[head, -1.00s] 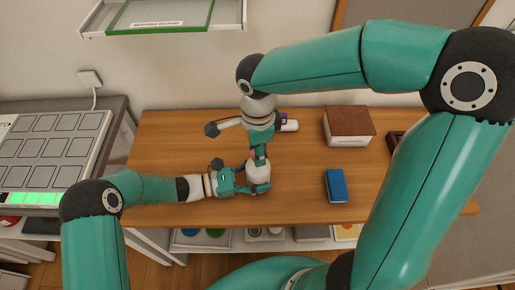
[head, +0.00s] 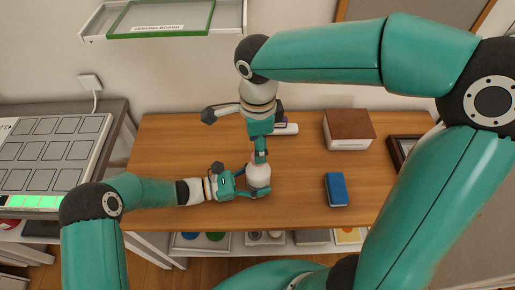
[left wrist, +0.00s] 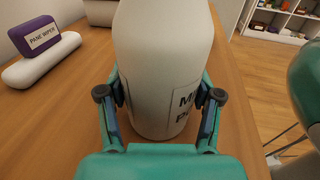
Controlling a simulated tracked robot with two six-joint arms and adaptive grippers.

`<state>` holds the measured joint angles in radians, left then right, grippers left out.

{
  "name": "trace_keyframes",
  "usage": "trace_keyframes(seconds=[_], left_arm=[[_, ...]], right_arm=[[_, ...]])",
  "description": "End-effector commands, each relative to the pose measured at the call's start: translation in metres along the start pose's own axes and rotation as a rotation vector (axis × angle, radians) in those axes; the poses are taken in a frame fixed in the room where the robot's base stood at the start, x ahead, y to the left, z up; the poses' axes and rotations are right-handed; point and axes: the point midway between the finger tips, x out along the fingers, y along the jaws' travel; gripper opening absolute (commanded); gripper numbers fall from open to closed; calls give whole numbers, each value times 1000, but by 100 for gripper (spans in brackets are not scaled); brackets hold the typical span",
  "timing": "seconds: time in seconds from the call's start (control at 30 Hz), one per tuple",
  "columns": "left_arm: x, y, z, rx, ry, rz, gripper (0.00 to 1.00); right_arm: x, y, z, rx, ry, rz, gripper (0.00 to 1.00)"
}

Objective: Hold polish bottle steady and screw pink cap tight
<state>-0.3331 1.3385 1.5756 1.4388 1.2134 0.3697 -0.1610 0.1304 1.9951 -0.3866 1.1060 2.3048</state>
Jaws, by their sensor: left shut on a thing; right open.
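The polish bottle (head: 258,175) is white and stands upright near the front of the wooden desk. In the left wrist view the bottle (left wrist: 160,60) fills the middle, with a partly hidden label on its side. My left gripper (head: 255,186) is shut around the bottle's body from the left; its fingers (left wrist: 160,105) press on both sides. My right gripper (head: 261,156) points down directly over the bottle's top, with its jaws open. The pink cap cannot be made out; the right fingers cover the bottle's top, and the left wrist view cuts it off.
A purple and white pane wiper (left wrist: 40,48) lies behind the bottle. A blue book (head: 336,188) and a brown-topped white box (head: 348,130) are to the right. A dark frame (head: 402,147) lies at the desk's right end. The desk's left part is bare.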

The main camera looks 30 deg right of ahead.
Motion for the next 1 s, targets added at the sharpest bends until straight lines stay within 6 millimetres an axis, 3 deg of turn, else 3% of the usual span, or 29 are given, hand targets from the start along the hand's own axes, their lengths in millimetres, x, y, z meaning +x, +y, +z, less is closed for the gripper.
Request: trace_keyframes(seconds=[0.2,0.67,0.87,1.0], left_arm=[[0,0,0,0,0,0,23],[0,0,0,0,0,0,23],[0,0,0,0,0,1,23],[0,0,0,0,0,0,23]], right_arm=[[-17,0,0,0,-1,-2,55],[-23,0,0,0,-1,-1,55],[-49,-1,1,-1,-3,-4,55],[-78,-1,1,-1,-3,-6,55]])
